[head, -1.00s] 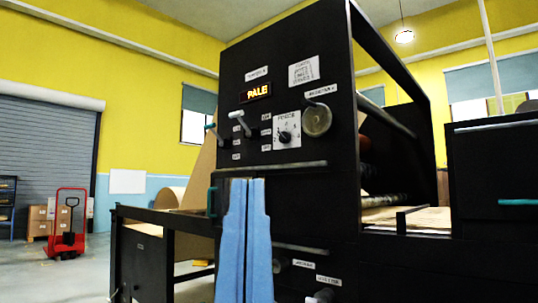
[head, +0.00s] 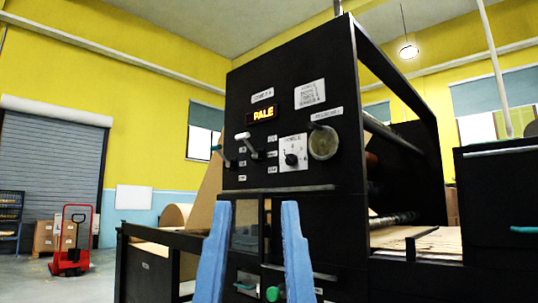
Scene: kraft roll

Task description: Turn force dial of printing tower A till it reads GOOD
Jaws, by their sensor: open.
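The black front panel of printing tower A (head: 285,90) fills the middle of the head view. Its lit display (head: 264,115) reads PALE in orange. The force dial (head: 291,159) is a small black knob on a white square plate, below and right of the display. My gripper (head: 255,205) shows as two blue fingers at the bottom centre. The fingers stand apart with nothing between them, below the dial in the picture and not touching it.
Two levers (head: 248,144) stick out left of the dial. A round metal disc (head: 323,142) sits to its right. A horizontal bar (head: 277,189) crosses the panel below the dial. A green knob (head: 273,294) shows low between the fingers.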

